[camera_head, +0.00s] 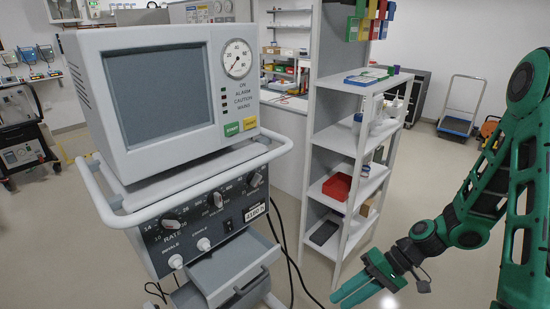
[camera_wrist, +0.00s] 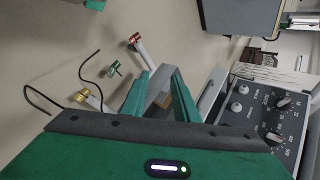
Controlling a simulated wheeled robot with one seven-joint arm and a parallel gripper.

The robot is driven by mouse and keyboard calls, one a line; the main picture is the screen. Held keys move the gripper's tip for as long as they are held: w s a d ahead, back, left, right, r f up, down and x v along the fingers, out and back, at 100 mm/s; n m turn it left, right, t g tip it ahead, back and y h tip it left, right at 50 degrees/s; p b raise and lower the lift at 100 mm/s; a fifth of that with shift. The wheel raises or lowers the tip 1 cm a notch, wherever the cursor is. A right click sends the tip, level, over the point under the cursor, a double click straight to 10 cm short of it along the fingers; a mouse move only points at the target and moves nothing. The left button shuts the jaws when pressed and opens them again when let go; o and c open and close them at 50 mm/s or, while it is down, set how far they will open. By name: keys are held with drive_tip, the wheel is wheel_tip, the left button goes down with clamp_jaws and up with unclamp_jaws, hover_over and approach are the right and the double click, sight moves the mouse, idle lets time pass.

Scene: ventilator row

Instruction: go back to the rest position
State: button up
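My green arm reaches down from the right edge of the head view. My gripper (camera_head: 346,298) is low at the bottom, right of the ventilator cart and in front of the white shelf. In the wrist view the two green fingers of my gripper (camera_wrist: 163,72) stand apart, with a gap between them. Cart parts show behind that gap, and I see nothing held. The ventilator (camera_head: 165,95) stands on its cart at the left. A grey drawer (camera_head: 232,268) under its knob panel (camera_head: 210,215) is pulled out, left of my gripper and apart from it.
The white shelf (camera_head: 330,140) holds a red bin (camera_head: 337,187) and other items close behind my gripper. Black cables (camera_head: 284,240) hang beside the cart. Floor is clear toward the blue trolley (camera_head: 455,125). The wrist view shows cart casters, one red (camera_wrist: 135,38).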

drive_tip(key=s+d+r+m+t+h, duration=0.1)
drive_tip(key=s+d+r+m+h, duration=0.2)
drive_tip(key=s+d+r, duration=0.4)
drive_tip(key=s+d+r+m+h, duration=0.3)
drive_tip(key=s+d+r+h, duration=0.3)
drive_tip(key=d+r, duration=0.8)
drive_tip(key=shift+s+d+m+t, duration=0.4)
drive_tip(key=shift+s+d, duration=0.35)
drive_tip(key=shift+s, duration=0.4)
drive_tip(key=shift+w+f, duration=0.25)
drive_tip(key=shift+w, duration=0.4)
